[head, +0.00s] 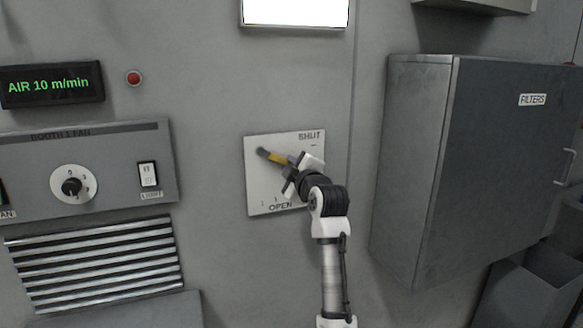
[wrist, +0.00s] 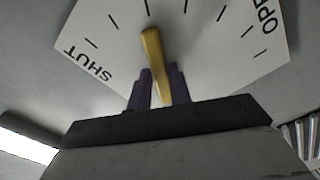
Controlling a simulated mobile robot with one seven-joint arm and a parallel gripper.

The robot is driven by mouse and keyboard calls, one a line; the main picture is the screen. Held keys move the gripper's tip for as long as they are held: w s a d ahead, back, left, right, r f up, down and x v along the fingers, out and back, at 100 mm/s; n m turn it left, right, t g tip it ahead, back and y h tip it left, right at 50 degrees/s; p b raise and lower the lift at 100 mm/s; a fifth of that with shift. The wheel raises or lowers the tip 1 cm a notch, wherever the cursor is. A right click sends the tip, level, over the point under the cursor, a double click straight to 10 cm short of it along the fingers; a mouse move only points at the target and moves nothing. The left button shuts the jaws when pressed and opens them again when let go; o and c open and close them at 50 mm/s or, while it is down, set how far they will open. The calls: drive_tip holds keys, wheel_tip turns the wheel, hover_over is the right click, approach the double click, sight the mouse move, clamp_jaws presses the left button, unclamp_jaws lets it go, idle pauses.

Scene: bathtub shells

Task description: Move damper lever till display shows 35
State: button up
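The damper plate (head: 262,190) is a pale square on the wall, marked SHUT at its upper right and OPEN at its bottom. The yellow damper lever (head: 277,157) points right and slightly down from a dark pivot at the plate's upper left. It also shows in the wrist view (wrist: 153,52). My gripper (head: 293,165) is at the lever's outer end. In the wrist view, its two dark fingers (wrist: 160,84) sit closely on both sides of the lever. The display (head: 50,85) reads "AIR 10 m/min" in green.
A fan panel (head: 110,190) with a round knob and a light switch is on the left, above a louvred vent (head: 95,262). A red button (head: 134,77) is beside the display. A grey FILTERS cabinet (head: 480,150) juts out to the right of my arm.

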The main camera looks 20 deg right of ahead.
drive_tip(key=o, duration=0.4)
drive_tip(key=s+b, duration=0.1)
drive_tip(key=s, duration=0.3)
drive_tip(key=s+b, duration=0.1)
drive_tip(key=s, duration=0.4)
drive_tip(key=s+b, duration=0.2)
drive_tip(key=s, duration=0.3)
drive_tip(key=shift+d, duration=0.25)
